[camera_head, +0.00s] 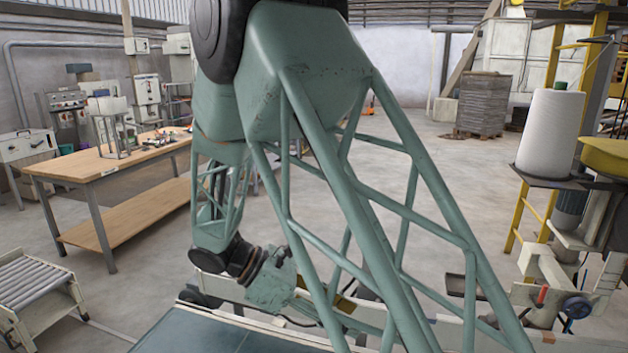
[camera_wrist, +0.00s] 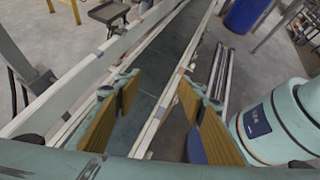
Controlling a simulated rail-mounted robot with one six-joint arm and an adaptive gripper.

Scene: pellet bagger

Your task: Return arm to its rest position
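My arm fills the middle of the head view, its green lattice links folded with the wrist hanging low above the conveyor. In the wrist view my gripper (camera_wrist: 157,98) is open, with its two brown-padded fingers wide apart and nothing between them. Below the fingers runs the long conveyor (camera_wrist: 150,92) with pale side rails.
A wooden workbench (camera_head: 128,166) stands at the left, with a roller conveyor (camera_head: 35,284) at the lower left. The bagging machine with a white thread cone (camera_head: 550,130) stands at the right. A blue drum (camera_wrist: 246,14) is at the top of the wrist view. Open floor lies behind.

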